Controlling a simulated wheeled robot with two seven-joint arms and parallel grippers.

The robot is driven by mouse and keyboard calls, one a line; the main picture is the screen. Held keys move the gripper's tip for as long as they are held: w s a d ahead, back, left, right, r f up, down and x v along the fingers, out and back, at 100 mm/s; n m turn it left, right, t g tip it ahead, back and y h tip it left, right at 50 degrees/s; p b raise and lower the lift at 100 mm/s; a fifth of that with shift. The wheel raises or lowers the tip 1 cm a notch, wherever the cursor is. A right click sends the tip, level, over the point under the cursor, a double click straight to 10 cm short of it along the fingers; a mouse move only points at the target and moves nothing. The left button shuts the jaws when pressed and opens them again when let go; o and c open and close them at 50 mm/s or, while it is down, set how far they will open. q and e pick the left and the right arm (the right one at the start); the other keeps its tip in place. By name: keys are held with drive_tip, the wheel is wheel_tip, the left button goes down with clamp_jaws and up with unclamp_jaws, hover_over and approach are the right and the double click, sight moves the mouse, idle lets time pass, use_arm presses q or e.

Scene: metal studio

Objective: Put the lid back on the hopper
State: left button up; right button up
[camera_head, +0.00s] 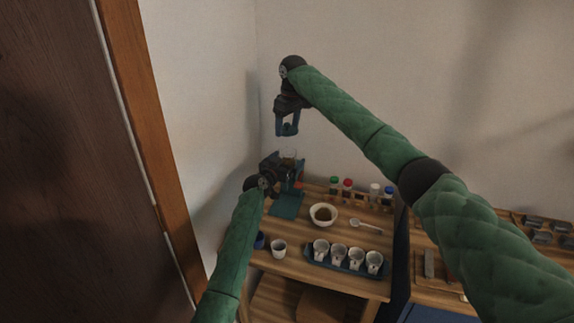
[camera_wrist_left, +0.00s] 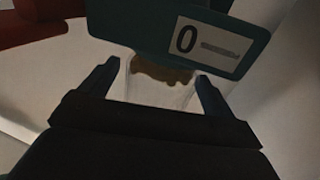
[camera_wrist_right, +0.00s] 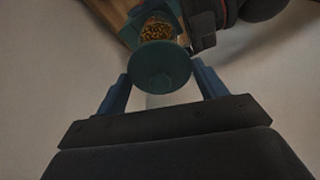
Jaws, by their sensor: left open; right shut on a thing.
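The hopper (camera_head: 289,157) is a clear container on the teal machine at the back left of the table. Brown contents show inside it in the left wrist view (camera_wrist_left: 160,82) and the right wrist view (camera_wrist_right: 158,30). My right gripper (camera_head: 287,132) is shut on the round teal lid (camera_wrist_right: 160,68), held above the hopper with a gap in the head view. My left gripper (camera_head: 280,166) is open at the machine. In the left wrist view its fingers are on either side of the hopper; I cannot tell if they touch it.
A teal panel marked 0 (camera_wrist_left: 210,42) fills the top of the left wrist view. A white bowl (camera_head: 323,214), a spoon (camera_head: 364,225), a cup (camera_head: 279,249), a tray of white cups (camera_head: 334,266) and several capped jars (camera_head: 347,189) stand on the table (camera_head: 300,268). Walls close in behind.

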use_arm(q)
drive_tip(key=shift+w, duration=0.1)
drive_tip(key=shift+c, duration=0.2)
drive_tip(key=c, duration=1.4)
use_arm(e)
drive_tip(key=shift+f, duration=2.4)
drive_tip(key=shift+f, duration=0.15)
drive_tip(key=shift+f, duration=0.75)
drive_tip(key=shift+f, duration=0.65)
drive_tip(key=o, duration=1)
drive_tip(key=shift+s, duration=0.1)
drive_tip(key=shift+o, duration=0.2)
